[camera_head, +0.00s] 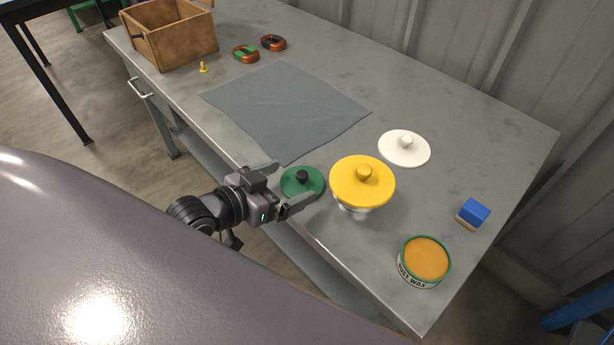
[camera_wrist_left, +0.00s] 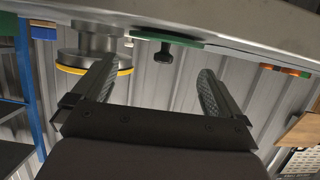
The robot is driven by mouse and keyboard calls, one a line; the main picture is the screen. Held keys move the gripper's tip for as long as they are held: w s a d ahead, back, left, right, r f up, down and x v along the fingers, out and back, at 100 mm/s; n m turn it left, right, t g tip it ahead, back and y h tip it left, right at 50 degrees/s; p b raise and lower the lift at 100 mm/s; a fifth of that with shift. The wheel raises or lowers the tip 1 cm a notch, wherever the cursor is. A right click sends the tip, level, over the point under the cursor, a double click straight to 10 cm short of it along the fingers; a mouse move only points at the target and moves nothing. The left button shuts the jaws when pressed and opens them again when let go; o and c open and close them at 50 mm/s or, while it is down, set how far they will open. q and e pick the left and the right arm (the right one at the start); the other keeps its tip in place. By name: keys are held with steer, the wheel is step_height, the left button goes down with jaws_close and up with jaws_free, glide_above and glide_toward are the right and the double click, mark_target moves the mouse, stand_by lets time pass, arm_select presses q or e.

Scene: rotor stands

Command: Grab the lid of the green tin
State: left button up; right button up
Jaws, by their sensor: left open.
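The green lid (camera_head: 313,186) with a black knob (camera_head: 302,175) lies flat at the front edge of the grey bench. The open tin (camera_head: 423,276), with a green rim and orange contents, stands near the bench's front right corner. My left gripper (camera_head: 293,182) is open at the lid, its fingers apart on either side of the knob's line. In the left wrist view, which looks upside down, the green lid (camera_wrist_left: 178,40) and its black knob (camera_wrist_left: 163,54) show between and just beyond the fingertips (camera_wrist_left: 155,66). My right gripper is not in view.
A yellow disc (camera_head: 350,184) on a silver stand is close right of the lid. A white knobbed lid (camera_head: 404,152) and a blue block (camera_head: 474,212) lie farther right. A grey mat (camera_head: 285,105) lies behind. A wooden crate (camera_head: 180,45) and two brown-orange rings stand far left.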

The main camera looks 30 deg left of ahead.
mark_target(298, 178)
arm_select(q)
steer(key=shift+a+b+x, duration=0.2)
steer(key=shift+b+x, duration=0.25)
steer(key=shift+x, duration=3.15)
steer(key=shift+f, duration=0.1)
jaws_close()
